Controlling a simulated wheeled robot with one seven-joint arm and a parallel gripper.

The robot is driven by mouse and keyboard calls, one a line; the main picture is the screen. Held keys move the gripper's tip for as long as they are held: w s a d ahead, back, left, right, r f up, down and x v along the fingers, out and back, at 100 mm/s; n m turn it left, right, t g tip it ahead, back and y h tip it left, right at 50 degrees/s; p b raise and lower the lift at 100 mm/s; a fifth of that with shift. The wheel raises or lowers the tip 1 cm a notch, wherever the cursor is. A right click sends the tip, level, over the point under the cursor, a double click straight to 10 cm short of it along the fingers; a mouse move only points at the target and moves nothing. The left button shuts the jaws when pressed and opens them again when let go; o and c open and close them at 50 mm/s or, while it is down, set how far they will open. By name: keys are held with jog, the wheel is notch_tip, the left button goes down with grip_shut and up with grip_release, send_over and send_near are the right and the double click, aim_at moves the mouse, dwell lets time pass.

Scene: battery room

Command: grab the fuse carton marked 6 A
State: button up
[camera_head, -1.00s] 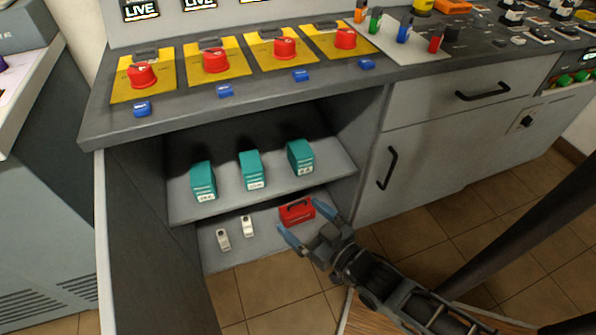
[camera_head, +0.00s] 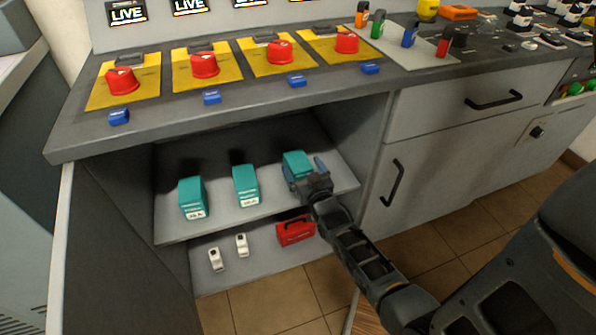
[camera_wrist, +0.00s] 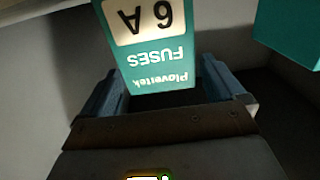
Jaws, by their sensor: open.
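The teal fuse carton marked 6 A (camera_head: 297,163) stands upright at the right end of the cabinet's upper shelf. In the wrist view its label (camera_wrist: 148,22) reads "6 A" and "FUSES", upside down. My gripper (camera_head: 306,172) is open at the carton's front. In the wrist view its two blue fingers (camera_wrist: 155,95) lie on either side of the carton's near part, with a gap seen on each side. Two similar teal cartons, a middle one (camera_head: 245,184) and a left one (camera_head: 193,198), stand on the same shelf; the left label seems to read 10 A.
The upper shelf (camera_head: 222,222) has bare room between cartons. A red toolbox (camera_head: 295,230) and two small white devices, one at the left (camera_head: 215,259), stand on the lower shelf. The countertop (camera_head: 240,118) overhangs the shelf. Another teal carton (camera_wrist: 290,30) shows in the wrist view.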

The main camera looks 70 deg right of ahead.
aim_at(298, 161)
jog(key=shift+x, duration=1.85)
jog(key=shift+a, duration=0.1)
jog(key=shift+c, duration=0.4)
jog(key=shift+w, duration=0.1)
jog(key=c, duration=1.4)
